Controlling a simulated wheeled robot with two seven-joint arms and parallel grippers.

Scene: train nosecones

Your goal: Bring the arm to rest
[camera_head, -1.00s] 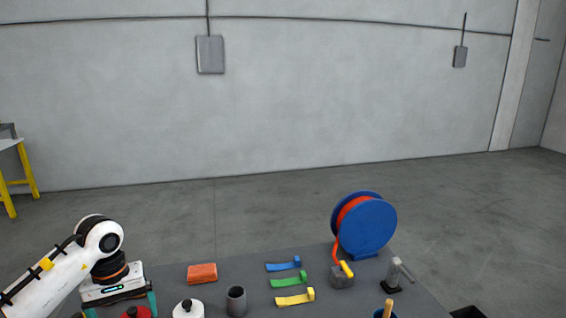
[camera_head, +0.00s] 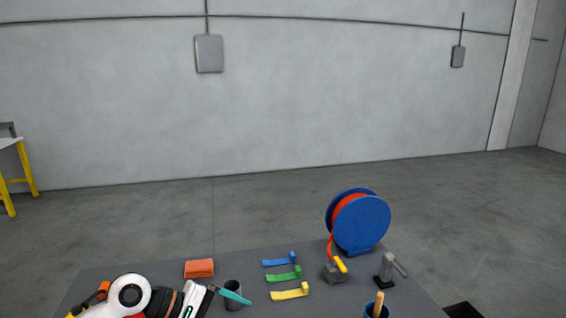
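My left arm reaches in low at the left, over the dark grey table (camera_head: 330,299). My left gripper (camera_head: 237,311) points right. One teal finger shows at the far end of its body, beside or over the grey cup (camera_head: 233,288). I cannot tell if it touches the cup. The other finger is below the frame edge. The finger's place at the body's end suggests the gripper is open, and nothing shows held. My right gripper is not in view.
An orange-red block (camera_head: 199,268) lies behind the cup. Blue (camera_head: 279,261), green (camera_head: 284,275) and yellow (camera_head: 290,292) strips lie mid-table. A blue reel (camera_head: 362,224), grey tool (camera_head: 387,269) and blue cup (camera_head: 376,309) stand at the right.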

